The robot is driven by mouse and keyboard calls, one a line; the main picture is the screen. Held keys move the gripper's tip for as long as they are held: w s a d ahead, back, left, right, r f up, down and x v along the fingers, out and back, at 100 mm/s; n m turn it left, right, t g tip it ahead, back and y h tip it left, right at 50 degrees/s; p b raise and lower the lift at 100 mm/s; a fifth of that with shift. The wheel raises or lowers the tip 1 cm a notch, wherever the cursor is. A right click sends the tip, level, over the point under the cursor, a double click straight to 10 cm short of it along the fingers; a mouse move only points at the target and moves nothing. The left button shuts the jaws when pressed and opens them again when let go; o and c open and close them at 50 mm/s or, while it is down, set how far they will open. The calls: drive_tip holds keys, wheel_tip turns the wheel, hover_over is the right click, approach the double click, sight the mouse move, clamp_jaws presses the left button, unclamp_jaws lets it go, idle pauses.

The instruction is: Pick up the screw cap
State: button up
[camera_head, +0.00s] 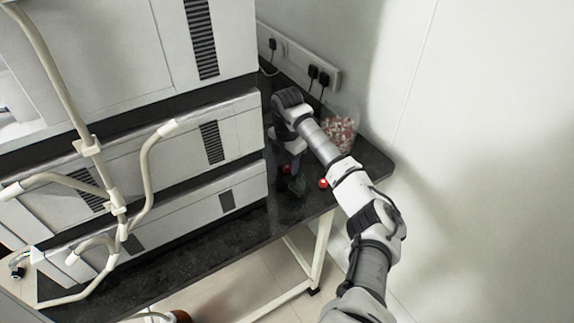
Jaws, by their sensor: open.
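A small red cap (323,183), which looks like the screw cap, lies on the dark bench top near its front right edge. Another small red object (286,168) shows just beside my gripper, partly hidden by it; I cannot tell if it is a second cap. My gripper (295,187) hangs from the arm, pointing down over the bench, just left of the red cap and apart from it. Its fingers are dark against the dark bench, so their detail is hard to make out. It is open, and I see nothing held in it.
A clear bag or container of red and white pieces (341,133) stands behind the arm by the wall. Stacked white instruments (205,140) with pale tubes rise close on the left. A socket strip (298,58) with black plugs is on the wall. The dark bench (372,165) ends at the right.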

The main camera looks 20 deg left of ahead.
drive_tip(key=shift+f, duration=0.35)
clamp_jaws()
drive_tip(key=shift+r, duration=0.15)
